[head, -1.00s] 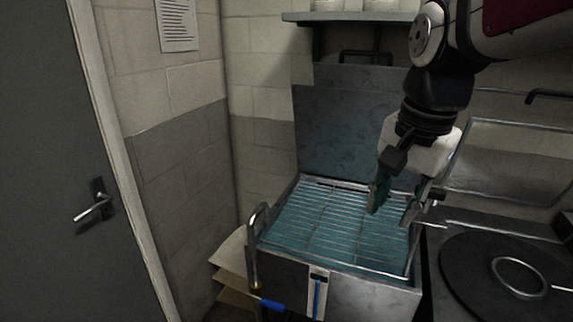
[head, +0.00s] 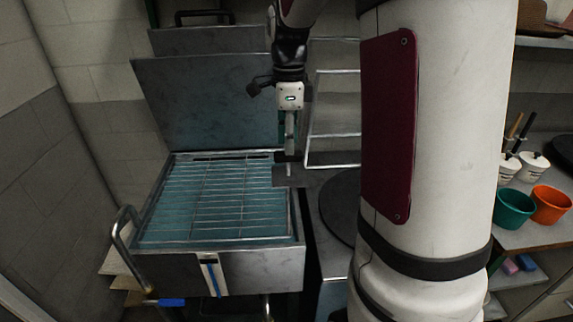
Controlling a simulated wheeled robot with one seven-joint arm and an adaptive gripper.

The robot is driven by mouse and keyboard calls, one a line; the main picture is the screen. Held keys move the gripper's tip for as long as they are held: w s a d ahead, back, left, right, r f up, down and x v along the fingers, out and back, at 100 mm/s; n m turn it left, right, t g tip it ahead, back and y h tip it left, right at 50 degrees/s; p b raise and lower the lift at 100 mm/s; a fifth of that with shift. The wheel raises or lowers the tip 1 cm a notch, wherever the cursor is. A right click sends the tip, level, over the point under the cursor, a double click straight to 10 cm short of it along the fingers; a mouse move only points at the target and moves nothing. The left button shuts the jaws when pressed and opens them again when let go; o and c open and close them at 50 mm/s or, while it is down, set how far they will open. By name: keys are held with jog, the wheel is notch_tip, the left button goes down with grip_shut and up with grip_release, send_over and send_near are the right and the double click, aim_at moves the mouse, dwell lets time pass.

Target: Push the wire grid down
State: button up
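A wire grid (head: 213,200) of thin parallel bars lies flat in the open metal basin (head: 250,268), with blue-green liquid showing between its bars. Its depth relative to the liquid is hard to tell. My gripper (head: 290,165) points down at the basin's right rear corner, to the right of the grid. Its fingers are seen edge-on, one overlapping the other, so their opening is hidden. Nothing shows held in it. Whether it touches the rim is unclear.
A raised metal lid (head: 205,100) stands behind the basin. A wire frame (head: 333,160) stands upright behind the dark round plate (head: 341,205). A bent metal handle (head: 122,235) rises at front left. Teal (head: 514,209) and orange pots (head: 551,204) sit far right.

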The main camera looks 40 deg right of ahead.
notch_tip(320, 180, down, 8)
jog(key=shift+f+p, duration=0.15)
jog(key=shift+p, duration=0.2)
grip_shut()
